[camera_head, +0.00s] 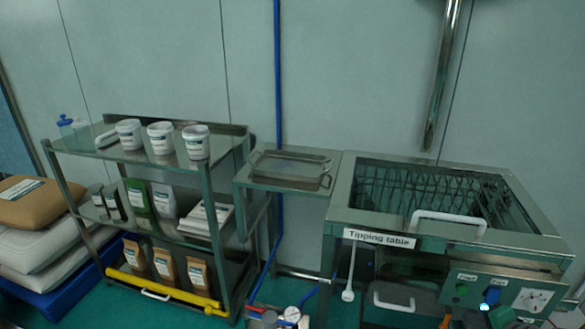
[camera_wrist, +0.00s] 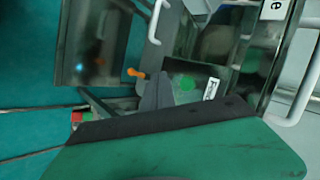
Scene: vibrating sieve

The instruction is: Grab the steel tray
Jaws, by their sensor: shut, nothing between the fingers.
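The steel tray (camera_head: 288,168) is a shallow, rectangular metal tray in the head view. It lies flat and looks empty on a small steel side stand (camera_head: 246,181), between the shelf rack and the tipping table. A thin handle shows at its right end. I cannot make out the tray in the wrist view.
The tipping table (camera_head: 345,216), with a wire rack inside and a control panel, stands right of the tray. A steel shelf rack (camera_head: 110,152) with tubs and bags stands left. A blue pipe (camera_head: 278,90) runs down the wall behind. A white table handle (camera_wrist: 298,95) shows in the wrist view.

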